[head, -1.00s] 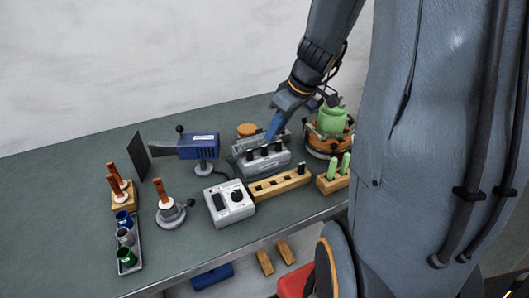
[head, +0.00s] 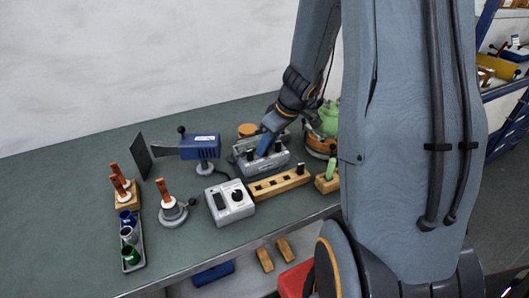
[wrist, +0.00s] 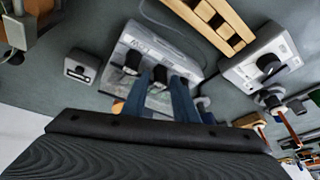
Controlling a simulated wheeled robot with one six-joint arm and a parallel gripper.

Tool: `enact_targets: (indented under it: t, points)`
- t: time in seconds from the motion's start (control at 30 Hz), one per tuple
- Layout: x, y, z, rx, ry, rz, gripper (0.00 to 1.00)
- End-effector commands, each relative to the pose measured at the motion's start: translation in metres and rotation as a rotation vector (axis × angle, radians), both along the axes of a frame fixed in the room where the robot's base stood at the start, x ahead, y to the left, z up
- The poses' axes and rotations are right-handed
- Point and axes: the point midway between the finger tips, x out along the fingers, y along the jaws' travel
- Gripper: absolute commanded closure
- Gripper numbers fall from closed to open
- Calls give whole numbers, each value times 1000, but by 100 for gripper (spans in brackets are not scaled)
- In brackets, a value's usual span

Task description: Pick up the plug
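Several black plugs stand on a grey box (head: 248,165) in the middle of the bench, which also shows in the wrist view (wrist: 172,45). I cannot tell which one the task means. My gripper (head: 264,149) reaches down over this box. In the wrist view my gripper (wrist: 160,84) has its two blue fingers apart, with one black plug (wrist: 159,73) between them and gaps seeming to show on both sides. Another black plug (wrist: 132,62) stands just left of the fingers. The fingers hide part of the box.
A wooden rack (head: 267,188) with one black peg and a grey control box (head: 229,204) stand in front. A blue tool (head: 200,147) on a stand is to the left. A green-topped device (head: 326,118) stands right, partly behind my arm.

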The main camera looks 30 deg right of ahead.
Motion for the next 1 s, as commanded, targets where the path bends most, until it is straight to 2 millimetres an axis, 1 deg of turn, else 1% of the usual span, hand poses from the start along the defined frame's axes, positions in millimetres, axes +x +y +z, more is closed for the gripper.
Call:
enact_targets:
  t: [0.07,0.2,0.23,0.47,0.63,0.77,1.0]
  points:
    - [0,0,0,0,0,0,75]
    - [0,0,0,0,0,0,99]
    - [0,0,0,0,0,0,100]
    - [0,0,1,0,0,0,100]
    - [0,0,7,-1,-3,2,100]
    - [1,0,19,0,-4,2,100]
    - [1,0,51,-2,-5,1,100]
